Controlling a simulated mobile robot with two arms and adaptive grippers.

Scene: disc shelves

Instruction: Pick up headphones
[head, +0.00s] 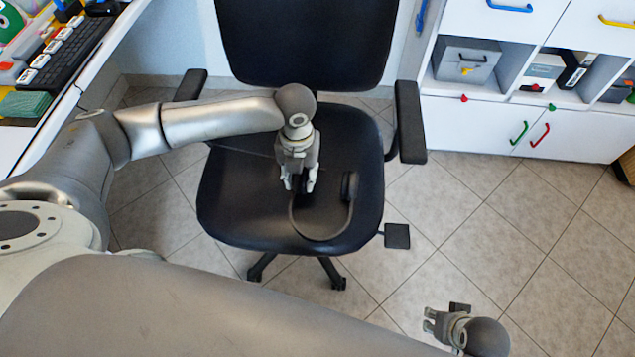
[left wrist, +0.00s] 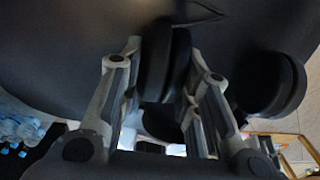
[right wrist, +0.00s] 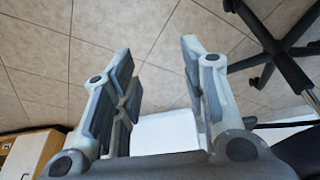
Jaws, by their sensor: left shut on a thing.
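Dark headphones (head: 322,236) with a thin curved band are at the black seat (head: 235,200) of an office chair. One ear cup (head: 349,186) shows to the right of my left gripper (head: 299,188), which comes down from above. In the left wrist view, my left gripper (left wrist: 165,85) is shut on one ear cup (left wrist: 180,62), which sits between its fingers. The other ear cup (left wrist: 272,85) is free to the right. I cannot tell if the headphones touch the seat. My right gripper (head: 430,320) is at the lower right, empty and open, as the right wrist view (right wrist: 160,85) shows.
The chair's armrests (head: 409,122) stand on both sides of the seat, with the backrest (head: 306,40) behind. A white desk (head: 88,72) with a keyboard (head: 70,50) is at the left. A white cabinet (head: 470,128) is at the right. Tiled floor (head: 500,230) is clear between.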

